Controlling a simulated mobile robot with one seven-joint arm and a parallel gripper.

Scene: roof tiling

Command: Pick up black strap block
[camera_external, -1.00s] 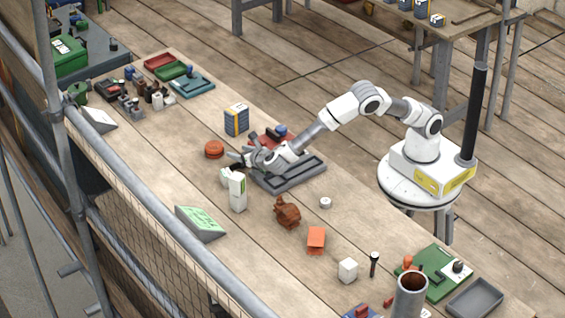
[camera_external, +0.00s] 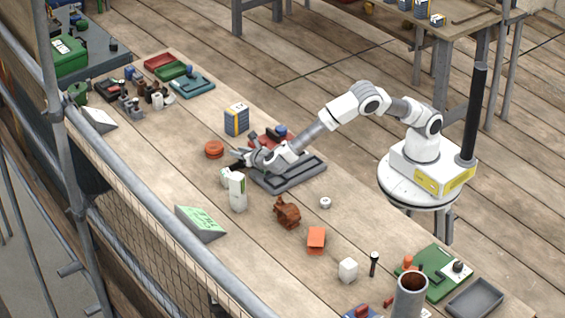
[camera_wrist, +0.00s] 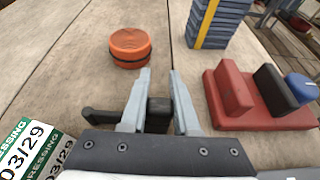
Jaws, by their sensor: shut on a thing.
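The black strap block (camera_wrist: 159,112) sits between the two grey fingers of my gripper (camera_wrist: 159,90) in the wrist view. My gripper is shut on it. A dark bar (camera_wrist: 100,117) sticks out to the left of the left finger; I cannot tell whether it is part of the block. In the external view my gripper (camera_external: 243,157) is low over the bench, and the block is mostly hidden by the hand. I cannot tell whether the block touches the bench.
An orange round tin (camera_wrist: 130,47) lies ahead, and a blue stack with a yellow band (camera_wrist: 214,22) stands to its right. A red holder (camera_wrist: 240,98) is close on the right. A white-green box (camera_external: 237,192) stands near the hand. A grey tray (camera_external: 290,177) lies under the forearm.

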